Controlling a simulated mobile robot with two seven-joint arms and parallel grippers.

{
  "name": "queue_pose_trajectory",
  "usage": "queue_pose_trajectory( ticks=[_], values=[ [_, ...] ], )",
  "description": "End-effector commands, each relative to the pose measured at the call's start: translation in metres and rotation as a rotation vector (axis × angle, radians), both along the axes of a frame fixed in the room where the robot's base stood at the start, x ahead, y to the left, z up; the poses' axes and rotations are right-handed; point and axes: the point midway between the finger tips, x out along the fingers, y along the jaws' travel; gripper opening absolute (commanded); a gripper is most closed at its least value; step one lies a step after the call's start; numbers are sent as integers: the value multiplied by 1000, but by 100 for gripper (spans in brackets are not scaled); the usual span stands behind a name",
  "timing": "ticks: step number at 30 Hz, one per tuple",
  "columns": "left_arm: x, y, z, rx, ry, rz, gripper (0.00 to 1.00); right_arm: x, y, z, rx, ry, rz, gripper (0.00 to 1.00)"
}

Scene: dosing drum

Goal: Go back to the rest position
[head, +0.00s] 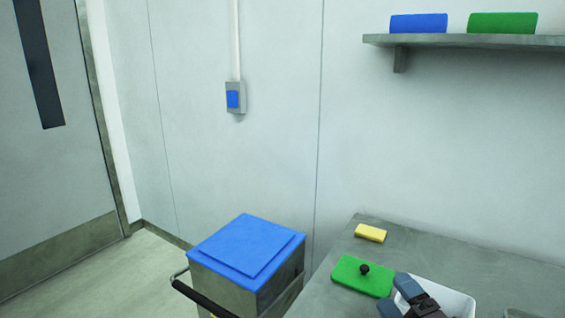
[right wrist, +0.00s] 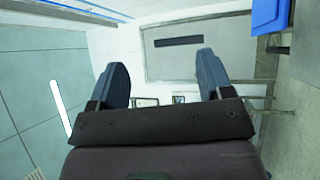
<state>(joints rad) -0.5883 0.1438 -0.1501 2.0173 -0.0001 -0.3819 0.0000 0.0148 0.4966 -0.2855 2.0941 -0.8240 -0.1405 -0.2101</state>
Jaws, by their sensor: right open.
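My right gripper (head: 397,294) shows at the bottom right of the head view, in front of a white tray (head: 462,303) on the grey table. In the right wrist view its two blue-grey fingers (right wrist: 163,75) stand wide apart with nothing between them. A green lid with a black knob (head: 350,279) lies on the table just left of the gripper. My left gripper is in neither view.
A yellow block (head: 370,233) lies farther back on the table (head: 430,250). A metal bin with a blue lid (head: 245,247) and a cart handle (head: 198,297) stands left of the table. A shelf (head: 460,41) holds a blue roll (head: 418,23) and a green roll (head: 502,23). Floor by the door (head: 60,140) is clear.

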Motion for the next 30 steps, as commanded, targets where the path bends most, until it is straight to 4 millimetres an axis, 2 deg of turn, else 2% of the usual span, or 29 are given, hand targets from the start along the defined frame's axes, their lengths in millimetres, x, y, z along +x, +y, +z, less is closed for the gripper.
queue_pose_trajectory(
  ticks=[3,8,13,18,21,30],
  values=[
    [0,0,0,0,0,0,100,-18,-28,-23,203,165,-170,73],
    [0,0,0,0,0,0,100,-53,-61,-63,448,407,-394,73],
    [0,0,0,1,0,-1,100,-107,-83,-110,680,683,-623,73],
    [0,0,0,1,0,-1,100,-170,-87,-146,862,952,-820,73],
    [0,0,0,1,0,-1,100,-198,-85,-158,928,1065,-896,73],
    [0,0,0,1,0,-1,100,-258,-75,-173,1040,1302,-1041,73]
  ],
)
